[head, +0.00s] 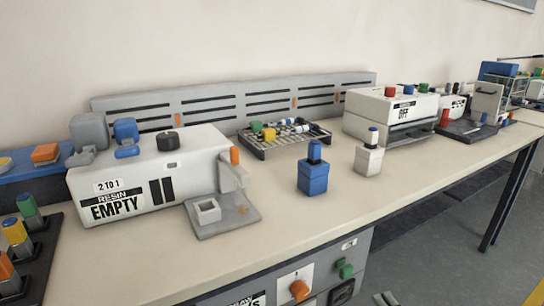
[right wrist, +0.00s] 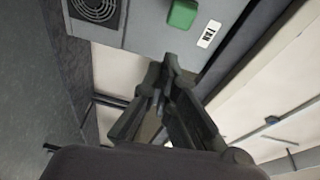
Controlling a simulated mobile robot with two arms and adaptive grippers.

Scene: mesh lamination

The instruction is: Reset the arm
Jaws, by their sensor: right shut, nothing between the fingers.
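My right gripper (right wrist: 172,68) is shut and empty in the right wrist view. Its dark fingers meet in front of a grey panel with a green knob (right wrist: 183,14) and a round vent (right wrist: 95,8). In the head view only the tips of my right gripper (head: 385,299) show at the bottom edge, in front of and below the bench top (head: 290,225). They touch nothing that I can see. My left gripper is in neither view.
On the bench stand a white resin machine (head: 150,175) marked EMPTY, a blue bottle (head: 313,178), a white bottle (head: 368,160), a wire rack (head: 285,137) and a white machine (head: 390,110) marked OFF. An orange knob (head: 299,290) sticks out of the front panel. The floor (head: 450,250) at right is clear.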

